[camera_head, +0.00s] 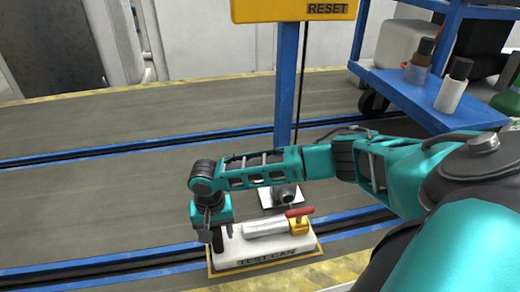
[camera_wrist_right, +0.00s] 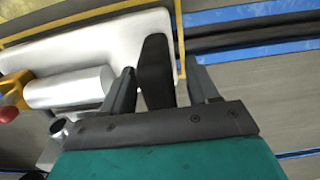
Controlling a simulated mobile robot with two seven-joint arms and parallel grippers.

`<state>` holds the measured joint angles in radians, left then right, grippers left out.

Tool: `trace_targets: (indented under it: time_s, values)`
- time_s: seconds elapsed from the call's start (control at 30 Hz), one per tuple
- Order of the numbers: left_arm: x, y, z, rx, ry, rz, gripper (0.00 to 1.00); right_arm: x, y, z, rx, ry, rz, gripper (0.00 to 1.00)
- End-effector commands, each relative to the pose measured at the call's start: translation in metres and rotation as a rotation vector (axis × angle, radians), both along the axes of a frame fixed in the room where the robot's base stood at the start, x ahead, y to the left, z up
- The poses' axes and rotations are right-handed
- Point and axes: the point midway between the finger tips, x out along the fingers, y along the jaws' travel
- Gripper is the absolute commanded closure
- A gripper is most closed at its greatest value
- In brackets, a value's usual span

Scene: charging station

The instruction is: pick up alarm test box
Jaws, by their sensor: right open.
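A white plate (camera_head: 262,250) with a yellow border and dark lettering lies on the floor at the lower middle of the head view; it also shows in the wrist view (camera_wrist_right: 135,38). A small dark upright piece (camera_head: 217,241) stands at its left end, and the wrist view shows it too (camera_wrist_right: 154,72). I cannot tell for sure which thing is the alarm test box. My right gripper (camera_head: 215,230) points down over that end. In the wrist view its fingers (camera_wrist_right: 161,77) are open, with the dark piece between them; contact cannot be told. My left gripper is out of view.
A silver cylinder (camera_head: 265,229) with a yellow fitting and red handle (camera_head: 299,212) lies on the plate. Behind stands a blue post (camera_head: 286,85) with a yellow RESET box (camera_head: 290,10). A blue cart (camera_head: 410,92) with bottles is at upper right. Open floor lies left.

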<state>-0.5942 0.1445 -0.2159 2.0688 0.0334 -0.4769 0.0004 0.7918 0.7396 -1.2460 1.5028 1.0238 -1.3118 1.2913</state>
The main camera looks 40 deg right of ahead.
Motion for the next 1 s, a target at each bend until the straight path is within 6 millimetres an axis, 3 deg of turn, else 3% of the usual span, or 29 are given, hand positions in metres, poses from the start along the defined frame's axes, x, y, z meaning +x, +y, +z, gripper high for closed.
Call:
trace_targets:
  time_s: [0.1,0.37,1.0]
  values:
    - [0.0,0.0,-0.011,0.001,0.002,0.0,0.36,0.0,0.0,-0.02,-0.001,0.001,0.0,0.4]
    - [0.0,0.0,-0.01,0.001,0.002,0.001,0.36,0.0,0.0,-0.021,0.0,0.0,0.001,0.4]
    - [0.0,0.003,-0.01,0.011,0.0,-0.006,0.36,-0.001,0.0,-0.021,0.0,0.0,0.0,1.0]
